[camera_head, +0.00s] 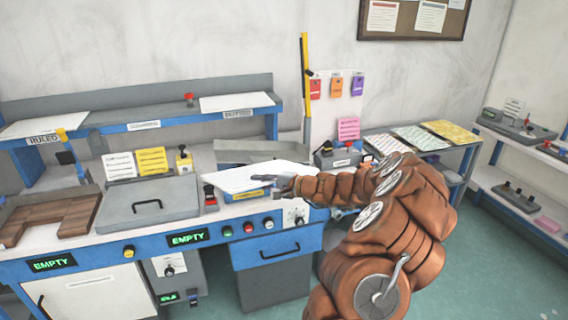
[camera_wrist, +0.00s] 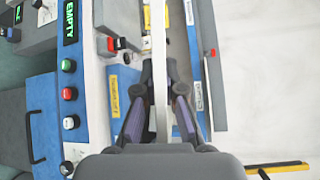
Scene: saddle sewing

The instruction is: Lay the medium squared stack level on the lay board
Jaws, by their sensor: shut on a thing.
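A white squared stack (camera_head: 258,176) is held over the bench in the head view, lying roughly flat. In the wrist view the stack (camera_wrist: 160,60) shows edge-on as a thin white strip between the fingers. My gripper (camera_head: 285,183) is shut on its near right edge; the fingers also show in the wrist view (camera_wrist: 158,112). Under and behind the stack is a grey and blue bench unit (camera_head: 245,151), mostly covered by the stack. I cannot tell for sure which surface is the lay board. No grid on the sheets is readable.
A grey lidded box (camera_head: 148,207) and a red-topped control (camera_head: 210,197) stand left of the stack. A raised shelf (camera_head: 150,109) at the back bears white sheets. A yellow-and-black upright bar (camera_head: 305,85) rises behind. Patterned sheets (camera_head: 418,138) lie on a right-hand table.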

